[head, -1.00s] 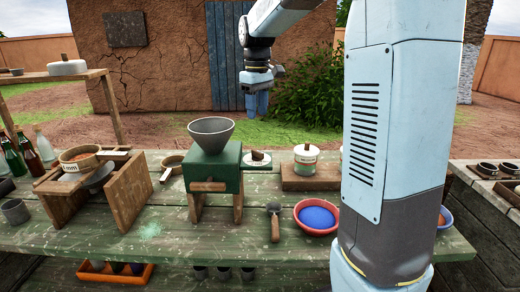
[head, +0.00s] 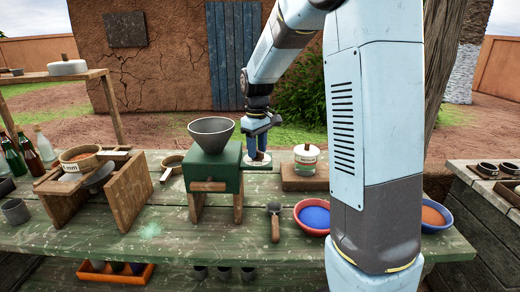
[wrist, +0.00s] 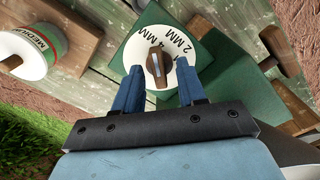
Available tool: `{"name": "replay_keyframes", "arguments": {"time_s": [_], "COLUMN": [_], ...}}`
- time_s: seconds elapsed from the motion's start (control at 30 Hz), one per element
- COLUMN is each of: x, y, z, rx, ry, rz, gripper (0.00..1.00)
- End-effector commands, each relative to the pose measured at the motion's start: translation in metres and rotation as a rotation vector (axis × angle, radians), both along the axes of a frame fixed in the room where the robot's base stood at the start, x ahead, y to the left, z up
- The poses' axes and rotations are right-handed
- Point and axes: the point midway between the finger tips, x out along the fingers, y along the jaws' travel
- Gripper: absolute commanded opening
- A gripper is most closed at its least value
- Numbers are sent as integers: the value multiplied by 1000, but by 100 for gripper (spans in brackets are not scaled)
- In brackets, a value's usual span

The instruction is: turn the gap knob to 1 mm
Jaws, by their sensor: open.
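The gap knob (wrist: 160,66) is a brown bar with a pale stripe, on a round white dial (wrist: 140,48). The dial shows "4 MM" and "2 MM" along its upper edge; no 1 mm mark is readable. The knob's upper end in the wrist view lies near the space between the two marks. The dial sits beside the green mill (head: 213,168) with its grey hopper (head: 211,131). My gripper (wrist: 160,72) is open above the dial, its blue fingers either side of the knob. I cannot tell if they touch it. In the head view my gripper (head: 257,158) hides most of the dial.
A labelled white jar (head: 306,154) stands on a wooden block right of the dial. A wooden stand (head: 128,190) is at left.

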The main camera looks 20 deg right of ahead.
Motion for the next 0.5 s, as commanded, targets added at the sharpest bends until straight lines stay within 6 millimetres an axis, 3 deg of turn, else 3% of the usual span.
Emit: {"name": "replay_keyframes", "arguments": {"time_s": [0.4,0.5], "x": [0,0], "y": [0,-1], "z": [-7,-7], "rx": [-1,-1], "ry": [1,1], "rz": [-1,-1], "gripper": [40,31]}}
